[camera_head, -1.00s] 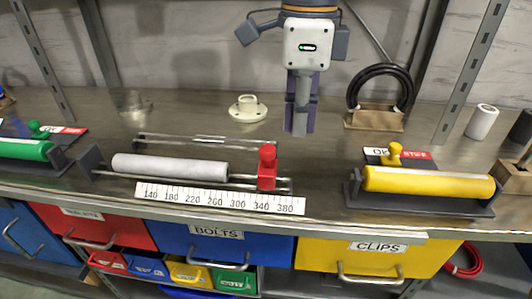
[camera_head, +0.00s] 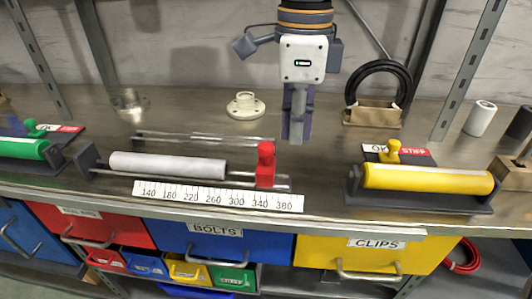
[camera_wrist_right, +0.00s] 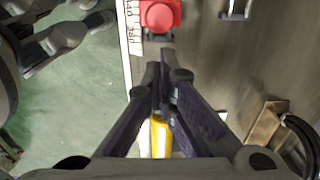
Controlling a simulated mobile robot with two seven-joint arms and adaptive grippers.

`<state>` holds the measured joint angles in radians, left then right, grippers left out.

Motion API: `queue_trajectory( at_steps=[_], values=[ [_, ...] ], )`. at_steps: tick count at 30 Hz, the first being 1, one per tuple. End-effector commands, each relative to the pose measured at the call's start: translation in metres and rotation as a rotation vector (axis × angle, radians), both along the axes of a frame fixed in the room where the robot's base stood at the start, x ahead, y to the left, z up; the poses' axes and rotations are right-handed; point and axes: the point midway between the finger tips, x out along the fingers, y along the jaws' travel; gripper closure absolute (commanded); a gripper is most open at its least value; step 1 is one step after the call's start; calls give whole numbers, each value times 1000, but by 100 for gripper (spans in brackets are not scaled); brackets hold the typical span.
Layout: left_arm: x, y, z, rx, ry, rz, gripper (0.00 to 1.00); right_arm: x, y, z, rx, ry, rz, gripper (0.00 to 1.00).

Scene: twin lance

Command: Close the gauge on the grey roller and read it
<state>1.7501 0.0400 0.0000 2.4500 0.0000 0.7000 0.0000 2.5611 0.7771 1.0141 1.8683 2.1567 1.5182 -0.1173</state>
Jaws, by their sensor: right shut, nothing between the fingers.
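The grey roller (camera_head: 168,165) lies on thin rails in the middle of the bench. A dark end block (camera_head: 86,158) stands left of it, with a small gap. The gauge's red slider (camera_head: 265,166) with its knob stands on the rails right of the roller, clearly apart from its end. The white scale (camera_head: 218,196) runs along the front; the slider stands near 340. My right gripper (camera_head: 296,138) points down, shut and empty, behind and right of the slider. The right wrist view shows the red slider (camera_wrist_right: 160,15) just beyond the shut fingertips (camera_wrist_right: 165,55).
A yellow roller (camera_head: 428,177) with OK/STIFF card stands at right, a green roller (camera_head: 22,148) at left. Behind are a white flanged part (camera_head: 245,105), a metal cup (camera_head: 129,103) and a black cable coil (camera_head: 380,85). Coloured drawers (camera_head: 225,243) lie below the bench edge.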

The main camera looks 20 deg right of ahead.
Motion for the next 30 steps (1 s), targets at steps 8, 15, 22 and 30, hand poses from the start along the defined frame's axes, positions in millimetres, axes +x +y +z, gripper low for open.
queue_trajectory(
  at_steps=[8, 15, 22, 30],
  values=[
    [0, 0, 0, 0, 0, 0, 60, 0, 0, 0, 0, 0, 0, 100],
    [0, 0, 0, 0, 0, 0, 60, 0, 0, 0, 0, 0, 0, 100],
    [0, 0, 0, 0, 0, 0, 60, 0, 0, -9, 0, 0, 0, 100],
    [0, 0, 0, 0, 0, 0, 60, 0, 0, -24, 0, 1, 0, 100]
  ],
)
